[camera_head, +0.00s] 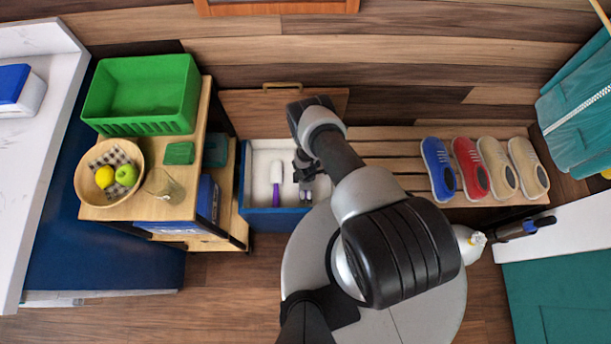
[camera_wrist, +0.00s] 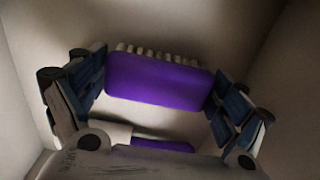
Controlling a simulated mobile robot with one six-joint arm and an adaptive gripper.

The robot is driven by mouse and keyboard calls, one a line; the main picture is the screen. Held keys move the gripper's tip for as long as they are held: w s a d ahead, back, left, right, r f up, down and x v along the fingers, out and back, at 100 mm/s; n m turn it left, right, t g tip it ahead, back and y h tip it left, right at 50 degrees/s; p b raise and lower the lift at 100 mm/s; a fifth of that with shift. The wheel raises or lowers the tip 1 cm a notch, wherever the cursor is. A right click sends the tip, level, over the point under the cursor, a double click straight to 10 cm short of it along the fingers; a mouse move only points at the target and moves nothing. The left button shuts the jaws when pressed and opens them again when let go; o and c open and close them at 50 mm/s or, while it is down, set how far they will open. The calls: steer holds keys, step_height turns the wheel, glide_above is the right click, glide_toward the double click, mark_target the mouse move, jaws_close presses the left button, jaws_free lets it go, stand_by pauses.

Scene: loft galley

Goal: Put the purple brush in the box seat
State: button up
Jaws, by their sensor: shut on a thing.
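The box seat (camera_head: 243,178) is a blue box with a white inside. Its wooden lid (camera_head: 245,105) stands open at the back. My gripper (camera_head: 304,182) is over the right part of the box opening. In the wrist view, my gripper (camera_wrist: 158,85) is shut on the purple brush (camera_wrist: 155,82), with a finger at each end. The brush's pale bristles point away from me. Pale walls surround it in that view. The brush is hidden behind my gripper in the head view. Whether it touches the box floor I cannot tell.
A white spatula (camera_head: 277,172) with a purple handle lies in the box, left of my gripper. A wooden shelf (camera_head: 125,212) with a green crate (camera_head: 145,125) and a fruit bowl (camera_head: 88,200) stands left. Several shoes (camera_head: 470,168) sit on the slatted bench at right.

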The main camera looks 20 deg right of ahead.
stand_by(0.3)
steer(key=o, duration=0.7)
steer(key=shift+o, duration=0.2)
step_height(320, 180, up, 12)
steer(key=p, duration=1.1)
steer(key=shift+r+p, duration=0.15)
steer(key=shift+p, duration=0.15)
